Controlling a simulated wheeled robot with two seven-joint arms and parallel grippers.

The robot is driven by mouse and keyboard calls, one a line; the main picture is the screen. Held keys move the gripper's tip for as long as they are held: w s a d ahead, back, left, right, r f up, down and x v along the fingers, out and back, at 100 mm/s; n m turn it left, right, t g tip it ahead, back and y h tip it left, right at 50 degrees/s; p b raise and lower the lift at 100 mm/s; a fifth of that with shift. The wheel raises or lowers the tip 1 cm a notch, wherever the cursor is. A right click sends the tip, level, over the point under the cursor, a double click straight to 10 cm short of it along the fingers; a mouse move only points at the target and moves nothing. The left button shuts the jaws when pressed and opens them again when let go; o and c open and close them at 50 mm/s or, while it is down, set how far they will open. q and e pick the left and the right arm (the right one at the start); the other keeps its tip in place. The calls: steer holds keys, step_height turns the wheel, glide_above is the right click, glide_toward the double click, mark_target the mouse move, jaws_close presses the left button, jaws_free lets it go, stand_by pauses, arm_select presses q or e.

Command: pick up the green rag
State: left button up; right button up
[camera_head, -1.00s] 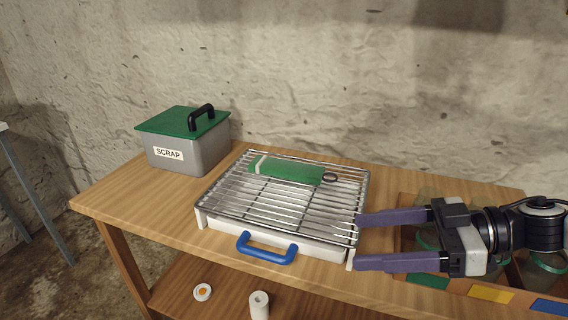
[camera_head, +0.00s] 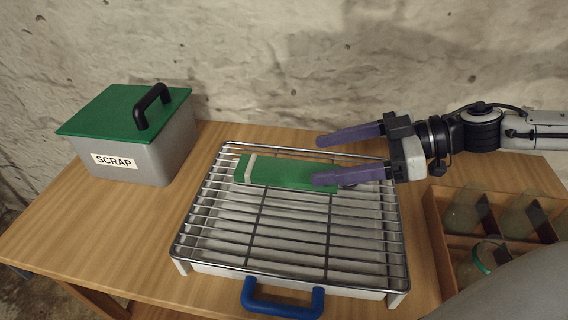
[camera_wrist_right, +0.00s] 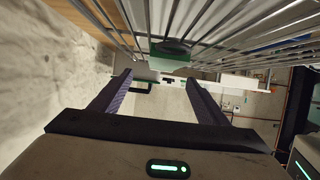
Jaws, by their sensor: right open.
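The green rag (camera_head: 272,172) is a flat folded strip with a white band near its left end. It lies on the wire rack (camera_head: 250,229) towards the back. My right gripper (camera_head: 316,160) comes in from the right, open and empty, with its purple fingers over the back right of the rack. The nearer finger overlaps the rag's right end in the head view; I cannot tell whether they touch. In the right wrist view the rag's green end (camera_wrist_right: 170,61) shows ahead of the open fingers (camera_wrist_right: 158,80). My left gripper is not in view.
A grey scrap box (camera_head: 150,155) with a green lid and black handle stands at the left. The rack's tray has a blue handle (camera_head: 283,307) in front. A divided wooden crate (camera_head: 435,235) with glass jars is at the right. A rough wall stands behind.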

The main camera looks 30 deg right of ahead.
mark_target(290, 168)
steer(key=shift+w+a+f, duration=0.2)
steer(key=shift+w+a, duration=0.15)
steer(key=shift+a, duration=0.2)
steer(key=p+x, duration=0.1)
steer(key=x, duration=0.3)
steer(key=shift+s+a+p, duration=0.2)
steer(key=shift+p, duration=0.15)
steer(key=shift+w+a+f, duration=0.25)
steer(key=shift+a+f, duration=0.1)
steer(key=c, duration=1.1)
